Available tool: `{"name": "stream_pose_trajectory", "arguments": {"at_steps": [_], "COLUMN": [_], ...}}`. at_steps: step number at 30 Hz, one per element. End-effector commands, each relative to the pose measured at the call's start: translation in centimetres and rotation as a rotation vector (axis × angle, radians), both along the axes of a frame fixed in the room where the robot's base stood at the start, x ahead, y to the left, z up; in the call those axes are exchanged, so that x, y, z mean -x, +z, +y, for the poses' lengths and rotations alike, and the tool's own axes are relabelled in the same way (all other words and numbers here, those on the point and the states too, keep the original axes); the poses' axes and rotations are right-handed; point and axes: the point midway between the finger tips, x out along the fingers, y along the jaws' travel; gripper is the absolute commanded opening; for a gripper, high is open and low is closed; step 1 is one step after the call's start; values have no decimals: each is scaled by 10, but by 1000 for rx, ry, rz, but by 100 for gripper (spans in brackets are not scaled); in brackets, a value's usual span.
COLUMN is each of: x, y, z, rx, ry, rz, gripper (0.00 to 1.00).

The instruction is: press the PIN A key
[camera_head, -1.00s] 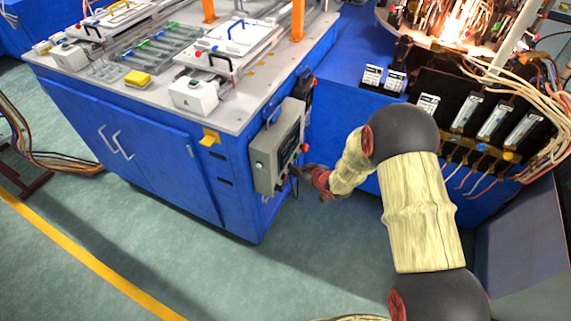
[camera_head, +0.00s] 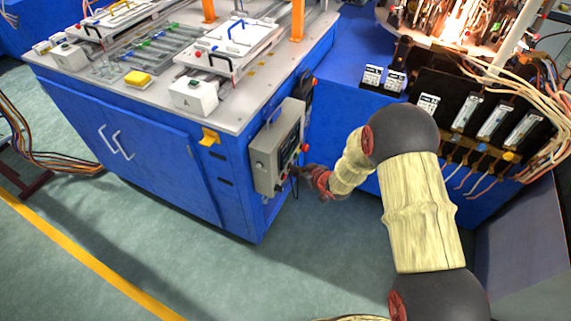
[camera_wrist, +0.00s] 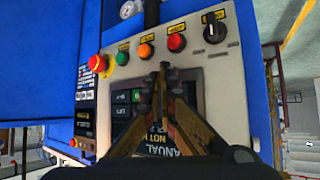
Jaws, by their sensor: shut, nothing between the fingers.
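The grey control panel box (camera_head: 277,148) is on the right end of the blue cabinet. It fills the wrist view (camera_wrist: 240,125), with a dark screen (camera_wrist: 122,112) showing green patches and partly readable text, including "MANUAL". My gripper (camera_wrist: 163,70) is shut and empty, its fingertips in front of the screen's upper part, below the orange button. Whether the tips touch the panel cannot be told. I cannot read a PIN A label; the fingers hide part of the screen. In the head view my gripper (camera_head: 300,171) is small, close to the panel's right side.
Above the screen are a red mushroom button (camera_wrist: 97,63), a green button (camera_wrist: 122,58), an orange button (camera_wrist: 146,50), a red button (camera_wrist: 177,42) and a black rotary knob (camera_wrist: 213,32). A machine with cables (camera_head: 485,120) stands right of my arm. The floor in front is clear.

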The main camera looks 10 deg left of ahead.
Motion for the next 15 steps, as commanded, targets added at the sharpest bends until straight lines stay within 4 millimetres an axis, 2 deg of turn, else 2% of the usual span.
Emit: {"name": "stream_pose_trajectory", "arguments": {"at_steps": [15], "x": [-3], "y": [0], "z": [8], "rx": [0], "ry": [0], "rz": [0], "gripper": [0]}}
